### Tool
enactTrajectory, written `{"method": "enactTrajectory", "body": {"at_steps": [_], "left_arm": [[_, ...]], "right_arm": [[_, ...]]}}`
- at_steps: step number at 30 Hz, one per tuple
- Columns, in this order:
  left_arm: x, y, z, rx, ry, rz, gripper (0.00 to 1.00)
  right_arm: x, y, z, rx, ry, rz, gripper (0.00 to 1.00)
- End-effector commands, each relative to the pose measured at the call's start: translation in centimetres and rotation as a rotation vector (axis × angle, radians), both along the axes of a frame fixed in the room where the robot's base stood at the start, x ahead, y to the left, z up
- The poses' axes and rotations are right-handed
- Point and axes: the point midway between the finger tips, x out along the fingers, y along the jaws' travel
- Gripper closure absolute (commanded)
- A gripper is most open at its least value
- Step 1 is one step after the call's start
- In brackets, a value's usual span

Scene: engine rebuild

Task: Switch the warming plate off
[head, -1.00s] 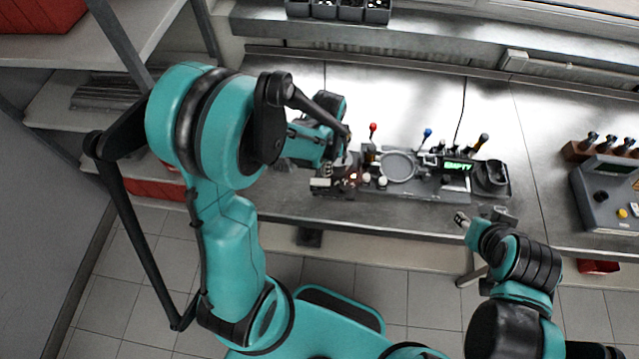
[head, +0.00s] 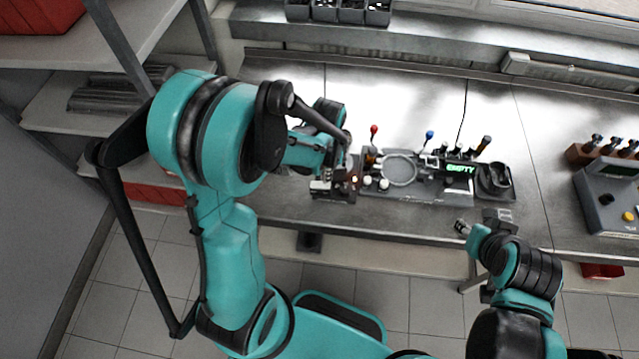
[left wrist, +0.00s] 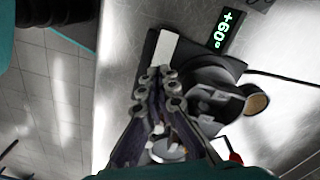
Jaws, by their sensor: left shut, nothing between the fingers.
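The warming plate (head: 330,193) is a dark unit at the front left of the bench equipment in the head view, partly hidden by my left arm. In the left wrist view I take it to be the dark unit (left wrist: 149,47) with a pale strip and a dark round part. A green display (left wrist: 223,30) beside it reads about +60°. My left gripper (left wrist: 158,72) is shut and empty, its tips over the unit near the pale strip; contact cannot be told. It is mostly hidden in the head view (head: 340,172). My right gripper (head: 479,222) is at the bench's front edge, apart from the plate.
A grey station (head: 430,188) with a ring, red and blue knobbed levers and a green EMPTY display stands right of the plate. A control box (head: 608,196) is at the far right. Bare bench (head: 400,95) lies behind the station. Shelves (head: 75,95) stand at left.

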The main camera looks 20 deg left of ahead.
Motion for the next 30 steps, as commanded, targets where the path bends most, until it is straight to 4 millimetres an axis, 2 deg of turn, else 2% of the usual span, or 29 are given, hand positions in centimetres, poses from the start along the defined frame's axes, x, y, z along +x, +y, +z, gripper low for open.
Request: {"method": "enactTrajectory", "body": {"at_steps": [30], "left_arm": [[0.0,0.0,-0.6,0.0,0.0,0.0,1.0]], "right_arm": [[0.0,0.0,-0.57,0.0,0.0,0.0,0.6]]}}
